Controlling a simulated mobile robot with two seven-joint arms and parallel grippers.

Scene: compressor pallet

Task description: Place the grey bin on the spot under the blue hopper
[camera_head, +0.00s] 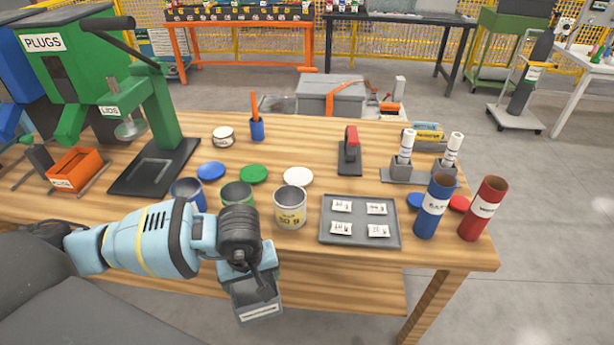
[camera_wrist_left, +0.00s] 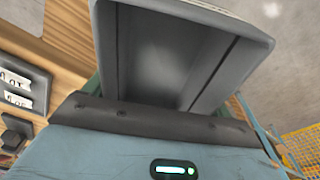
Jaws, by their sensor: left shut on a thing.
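The grey bin (camera_head: 258,300) is held by my left gripper (camera_head: 248,270) just in front of the table's near edge. It hangs below the tabletop level, with a white label on its front face. In the left wrist view the open inside of the bin (camera_wrist_left: 170,55) fills the upper middle and looks empty. My left gripper is shut on the bin; the fingertips are largely hidden. A blue machine part (camera_head: 12,70), perhaps the blue hopper, is cut off at the far left edge. The spot under it is not visible. My right gripper is not in view.
Open cans (camera_head: 291,208), a grey tray (camera_head: 360,222) with packets, and blue and red tubes (camera_head: 435,205) crowd the near side of the wooden table (camera_head: 325,140).

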